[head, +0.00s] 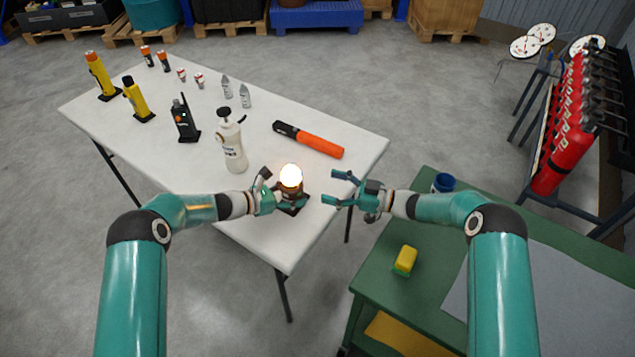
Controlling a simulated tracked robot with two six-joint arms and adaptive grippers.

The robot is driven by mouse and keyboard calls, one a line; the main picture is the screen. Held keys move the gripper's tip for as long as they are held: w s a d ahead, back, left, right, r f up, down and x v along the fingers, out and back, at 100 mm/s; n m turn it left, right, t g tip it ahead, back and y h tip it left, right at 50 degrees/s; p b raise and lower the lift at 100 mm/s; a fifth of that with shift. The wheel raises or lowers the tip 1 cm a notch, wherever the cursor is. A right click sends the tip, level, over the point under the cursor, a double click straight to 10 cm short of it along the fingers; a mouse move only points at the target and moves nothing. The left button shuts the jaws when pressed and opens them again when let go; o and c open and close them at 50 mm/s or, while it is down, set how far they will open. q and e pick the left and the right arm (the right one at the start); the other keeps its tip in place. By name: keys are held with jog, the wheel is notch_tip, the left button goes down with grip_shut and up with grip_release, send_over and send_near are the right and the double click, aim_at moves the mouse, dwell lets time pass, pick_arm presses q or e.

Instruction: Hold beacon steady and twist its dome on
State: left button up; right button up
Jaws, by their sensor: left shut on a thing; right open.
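The beacon (291,187) stands upright on a dark base near the front right edge of the white table (190,158). Its dome (290,176) sits on top and glows bright orange-white. My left gripper (276,200) is shut on the beacon's lower body from the left and hides part of it. My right gripper (333,188) is open and empty, a short way to the right of the beacon, with its fingers pointing at it. Whether the dome is fully seated cannot be told because of the glare.
A white spray bottle (233,146), an orange-and-black flashlight (310,139) and a black radio (184,120) stand or lie behind the beacon. A green bench (372,265) with a yellow sponge (405,260) and a blue cup (443,183) is at right. Red extinguishers (565,140) hang beyond it.

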jog(key=shift+s+d, duration=0.1)
jog(key=shift+d, duration=0.2)
pick_arm(q)
jog(key=o, duration=1.6)
jog(key=shift+a, duration=0.1)
